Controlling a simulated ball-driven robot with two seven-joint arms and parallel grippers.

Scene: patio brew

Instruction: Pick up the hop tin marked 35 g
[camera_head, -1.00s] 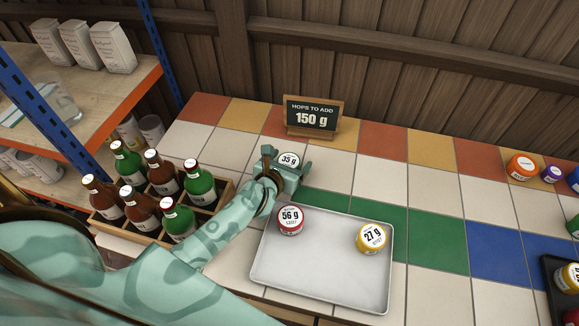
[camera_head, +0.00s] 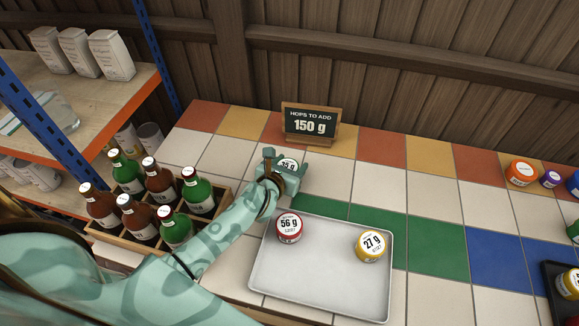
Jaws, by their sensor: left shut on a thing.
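The hop tin marked 35 g (camera_head: 288,163) is on the tiled counter behind the tray, with only part of its white lid showing. My left gripper (camera_head: 287,170) is shut on this tin, and its jaws hide most of the tin's body. I cannot tell whether the tin is touching the counter. The sign (camera_head: 310,123) behind it reads "HOPS TO ADD 150 g". My right gripper is not in view.
A metal tray (camera_head: 322,282) holds a red 56 g tin (camera_head: 289,228) and a yellow 27 g tin (camera_head: 370,245). A wooden crate of bottles (camera_head: 222,190) stands left of my arm. More tins, such as an orange one (camera_head: 521,173), stand at right.

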